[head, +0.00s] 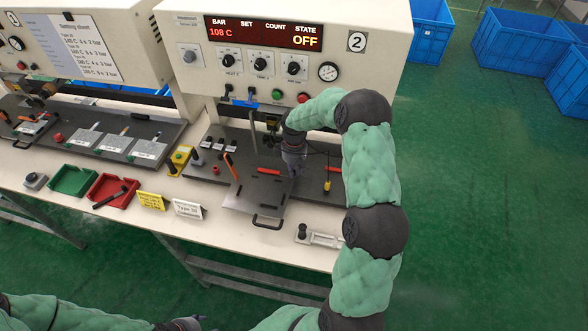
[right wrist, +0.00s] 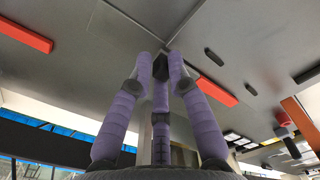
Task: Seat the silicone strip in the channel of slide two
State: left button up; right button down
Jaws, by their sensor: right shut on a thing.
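Another red strip (head: 334,169) lies right of the gripper. My right gripper (head: 293,172) points down beside the slide plate's right edge. In the right wrist view the purple fingertips (right wrist: 160,67) are shut around a small dark block; I cannot tell what it belongs to. A red strip (right wrist: 212,82) shows beyond the fingers there. My left gripper (head: 190,322) is low at the bottom edge, its fingers unclear.
The press display (head: 263,34) reads 108 C and OFF. A yellow-handled tool (head: 327,185) lies right of the gripper, an orange-handled one (head: 232,165) left. A red tray (head: 113,187), a green tray (head: 73,179) and small signs stand along the bench front. A pale fixture (head: 320,239) sits at the right corner.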

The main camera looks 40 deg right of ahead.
jog(key=shift+s+a+f+b, duration=0.15)
jog(key=shift+f+b, duration=0.2)
jog(key=shift+f, duration=0.2)
dwell(1.0)
jog(key=shift+f, duration=0.2)
dwell(0.3)
jog(key=shift+s+f+b, duration=0.1)
jog(key=shift+f+b, duration=0.2)
dwell(0.3)
jog(key=c, duration=1.1)
grip_release()
jog(key=shift+f, duration=0.1)
jog(key=shift+w+r, duration=0.2)
jog(key=shift+r, duration=0.05)
